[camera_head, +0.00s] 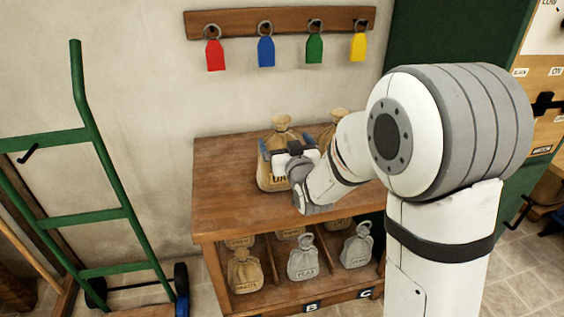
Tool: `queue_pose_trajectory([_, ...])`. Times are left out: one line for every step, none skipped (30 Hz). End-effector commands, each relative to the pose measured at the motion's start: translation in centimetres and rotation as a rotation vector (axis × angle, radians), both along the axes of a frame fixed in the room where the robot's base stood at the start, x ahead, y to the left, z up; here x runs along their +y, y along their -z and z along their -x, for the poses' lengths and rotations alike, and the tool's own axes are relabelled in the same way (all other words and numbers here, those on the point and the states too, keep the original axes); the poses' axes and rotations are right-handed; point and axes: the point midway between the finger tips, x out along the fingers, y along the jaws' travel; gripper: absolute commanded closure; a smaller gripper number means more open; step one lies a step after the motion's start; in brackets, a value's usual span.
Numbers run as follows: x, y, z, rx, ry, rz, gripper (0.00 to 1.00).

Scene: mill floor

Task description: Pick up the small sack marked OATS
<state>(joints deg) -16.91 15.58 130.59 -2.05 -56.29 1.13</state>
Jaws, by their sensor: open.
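A tan tied sack (268,181) stands on the wooden bench top (225,160). A second tan sack (335,126) stands to the right on the bench, mostly hidden behind my arm.
Several small labelled sacks sit in the divided shelf below, including a tan one (245,271) and a grey one (303,258). Coloured tags hang on a wall rack (290,18). A green hand truck (100,205) stands left. The bench's left top is clear.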

Motion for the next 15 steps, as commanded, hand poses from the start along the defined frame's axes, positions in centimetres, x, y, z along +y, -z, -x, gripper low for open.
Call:
queue_pose_trajectory([0.4,0.2,-0.8,0.001,-0.001,0.0,0.0])
queue_pose_trajectory([0.6,0.3,-1.2,0.001,0.0,0.0,0.0])
queue_pose_trajectory([0.8,0.4,-1.8,0.001,0.0,0.0,0.0])
queue_pose_trajectory([0.9,0.4,-2.2,0.002,0.001,0.001,0.0])
queue_pose_trajectory([1.0,0.3,-2.6,0.001,0.001,0.0,0.0])
queue_pose_trajectory([1.2,0.3,-3.0,0.001,0.001,0.0,0.0])
queue_pose_trajectory([1.2,0.3,-3.3,0.001,0.001,0.0,0.0])
queue_pose_trajectory([1.3,0.3,-3.4,0.001,0.001,0.0,0.0])
queue_pose_trajectory([1.3,0.3,-3.6,0.001,0.001,0.0,0.0])
queue_pose_trajectory([1.4,0.3,-3.7,0.002,0.001,0.001,0.0])
queue_pose_trajectory([1.4,0.3,-3.7,0.002,0.002,0.001,0.0])
queue_pose_trajectory([1.4,0.3,-3.7,0.002,0.002,0.001,0.0])
queue_pose_trajectory([1.3,0.3,-3.7,0.002,0.002,0.001,0.0])
queue_pose_trajectory([1.3,0.3,-3.7,0.002,0.002,0.001,0.0])
queue_pose_trajectory([1.3,0.3,-3.7,0.002,0.002,0.001,0.0])
